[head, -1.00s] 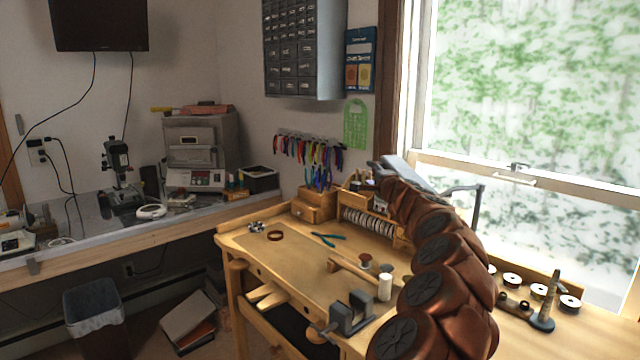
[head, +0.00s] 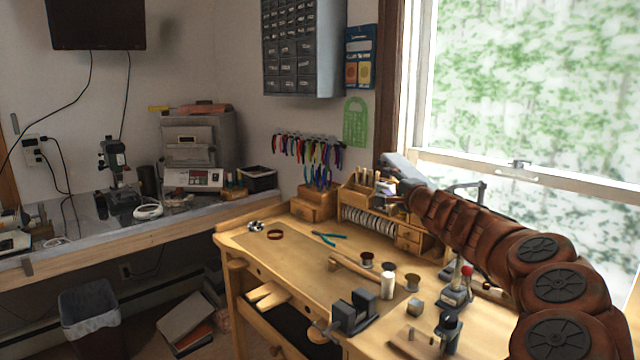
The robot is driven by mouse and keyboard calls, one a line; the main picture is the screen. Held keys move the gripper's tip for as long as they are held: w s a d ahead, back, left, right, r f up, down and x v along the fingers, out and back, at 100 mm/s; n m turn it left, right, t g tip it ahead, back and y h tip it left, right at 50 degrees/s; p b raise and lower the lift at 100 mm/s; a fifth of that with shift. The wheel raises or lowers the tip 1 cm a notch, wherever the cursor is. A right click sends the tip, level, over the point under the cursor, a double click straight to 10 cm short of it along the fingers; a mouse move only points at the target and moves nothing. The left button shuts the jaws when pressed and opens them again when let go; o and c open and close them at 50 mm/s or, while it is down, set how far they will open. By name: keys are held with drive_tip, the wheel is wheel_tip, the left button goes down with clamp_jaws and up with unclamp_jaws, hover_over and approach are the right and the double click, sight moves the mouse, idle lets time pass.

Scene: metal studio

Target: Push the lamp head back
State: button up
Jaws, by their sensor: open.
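The lamp head (head: 404,167) is a long grey bar above the back of the wooden workbench, in front of the window frame. Its thin dark lamp arm (head: 466,186) runs right to a post. My brown arm comes in from the lower right, and my gripper (head: 392,198) is at its far end, just below the lamp head in the picture. The gripper is small and partly hidden by my wrist. It is open, and I see nothing held in it. I cannot tell whether it touches the lamp head.
The workbench (head: 290,262) holds a small wooden drawer organizer (head: 409,238), pliers (head: 328,239), a white cylinder (head: 387,286), a dark vise (head: 352,312) and several small tools. A waste bin (head: 90,318) stands on the floor at left. The bench's left part is fairly clear.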

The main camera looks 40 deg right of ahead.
drive_tip(key=w+a+r+n+y, duration=0.1)
drive_tip(key=w+a+n+y, duration=0.2)
drive_tip(key=a, duration=0.6)
drive_tip(key=w+a+r+n+y, duration=0.2)
drive_tip(key=a+n+y, duration=0.1)
drive_tip(key=a, duration=0.6)
drive_tip(key=shift+w+a+r+n, duration=0.15)
drive_tip(key=shift+w+a+n, duration=0.15)
drive_tip(key=shift+w, duration=0.1)
